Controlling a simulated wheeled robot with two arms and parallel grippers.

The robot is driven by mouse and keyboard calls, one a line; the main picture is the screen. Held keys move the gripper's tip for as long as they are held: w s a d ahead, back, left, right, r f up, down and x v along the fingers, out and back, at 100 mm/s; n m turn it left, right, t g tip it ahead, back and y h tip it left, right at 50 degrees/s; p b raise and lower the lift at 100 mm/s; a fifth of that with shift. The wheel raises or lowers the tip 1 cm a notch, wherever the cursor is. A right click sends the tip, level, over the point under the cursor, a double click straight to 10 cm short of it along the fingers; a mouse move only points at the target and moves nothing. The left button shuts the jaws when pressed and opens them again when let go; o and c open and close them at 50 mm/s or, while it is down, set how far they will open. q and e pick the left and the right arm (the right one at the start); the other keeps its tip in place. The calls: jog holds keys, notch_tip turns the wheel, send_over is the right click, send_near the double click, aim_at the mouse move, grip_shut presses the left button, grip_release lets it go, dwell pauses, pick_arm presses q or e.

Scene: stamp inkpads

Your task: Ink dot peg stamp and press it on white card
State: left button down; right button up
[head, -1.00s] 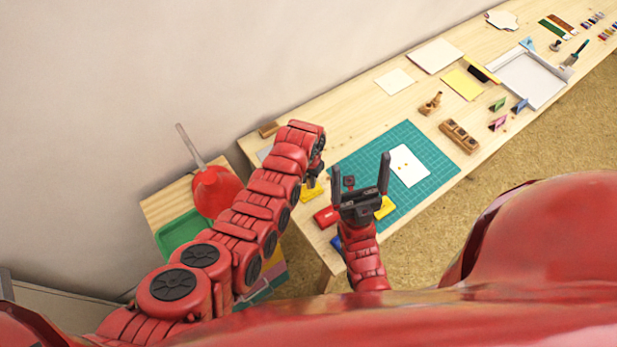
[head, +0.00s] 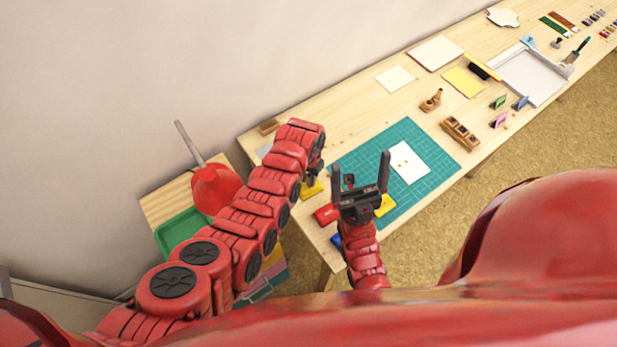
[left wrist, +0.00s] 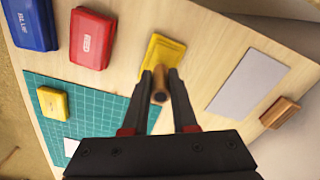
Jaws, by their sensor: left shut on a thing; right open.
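My left gripper (head: 314,172) is shut on a small brown wooden peg stamp (left wrist: 160,86), seen nearly end-on in the left wrist view. The gripper is over the yellow inkpad (left wrist: 165,52), with the peg in front of the pad's near part; I cannot tell whether the peg's lower end touches it. The yellow inkpad shows in the head view (head: 313,189) below that gripper. The white card (head: 409,162) lies on the green cutting mat (head: 437,160). My right gripper (head: 361,166) is open and empty, above the mat's left part, short of the card.
A red inkpad (left wrist: 92,38), a blue inkpad (left wrist: 30,22) and a yellow block (left wrist: 53,103) are near the mat. A grey sheet (left wrist: 248,84) and a wooden block (left wrist: 279,112) are beside the inkpad. A wooden holder (head: 459,134) stands beyond the mat.

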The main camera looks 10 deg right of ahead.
pick_arm(q)
jog(key=shift+f+b, duration=0.4)
jog(key=shift+f, duration=0.1)
dwell(1.3)
jog(key=shift+r, duration=0.2)
jog(key=shift+r+p, duration=0.4)
jog(key=shift+r, duration=0.05)
jog(key=shift+r+p, duration=1.1)
jog(key=shift+r, duration=0.45)
jog(key=shift+r+p, duration=0.65)
jog(key=shift+r, duration=0.55)
